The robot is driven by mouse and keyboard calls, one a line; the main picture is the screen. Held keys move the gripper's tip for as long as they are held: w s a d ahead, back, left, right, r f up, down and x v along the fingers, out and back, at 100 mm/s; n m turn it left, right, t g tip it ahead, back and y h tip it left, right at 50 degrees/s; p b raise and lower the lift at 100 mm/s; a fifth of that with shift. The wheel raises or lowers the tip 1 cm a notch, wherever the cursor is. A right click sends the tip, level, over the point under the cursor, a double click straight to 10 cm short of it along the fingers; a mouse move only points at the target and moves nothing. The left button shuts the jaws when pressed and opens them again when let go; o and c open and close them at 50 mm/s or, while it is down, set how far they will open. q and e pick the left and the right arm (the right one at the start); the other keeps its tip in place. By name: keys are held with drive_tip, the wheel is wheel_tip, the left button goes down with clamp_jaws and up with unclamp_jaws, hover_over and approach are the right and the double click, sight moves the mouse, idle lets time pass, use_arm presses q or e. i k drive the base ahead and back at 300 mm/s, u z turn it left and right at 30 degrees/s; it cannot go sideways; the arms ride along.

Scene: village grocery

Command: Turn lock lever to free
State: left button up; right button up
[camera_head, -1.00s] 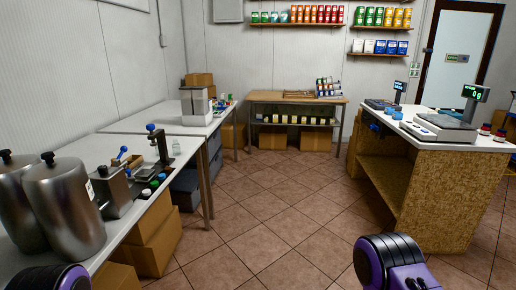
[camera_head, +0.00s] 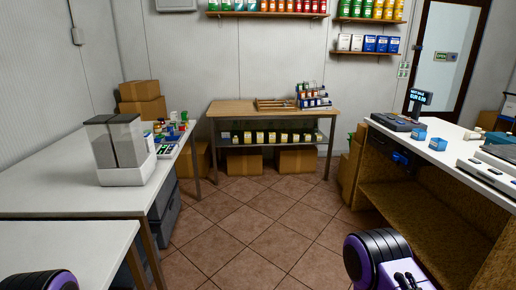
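I cannot make out a lock lever in the current view. The small machine with blue-knobbed levers seen a second ago on the left table is out of view now. A white device with two dark, clear-sided bins (camera_head: 116,146) stands on the left table (camera_head: 60,178). Black and purple links of my arms show at the bottom left and bottom right edges. Neither gripper's fingers show.
A wooden-topped table (camera_head: 225,108) with a rack (camera_head: 312,97) stands at the back wall. Cardboard boxes (camera_head: 142,99) are stacked behind the left table. A counter (camera_head: 440,147) with scales is on the right. The tiled floor (camera_head: 245,215) between is clear.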

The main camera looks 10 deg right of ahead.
sight(397, 158)
drive_tip(key=z, duration=0.6)
drive_tip(key=i, duration=2.3)
drive_tip(key=z, duration=0.85)
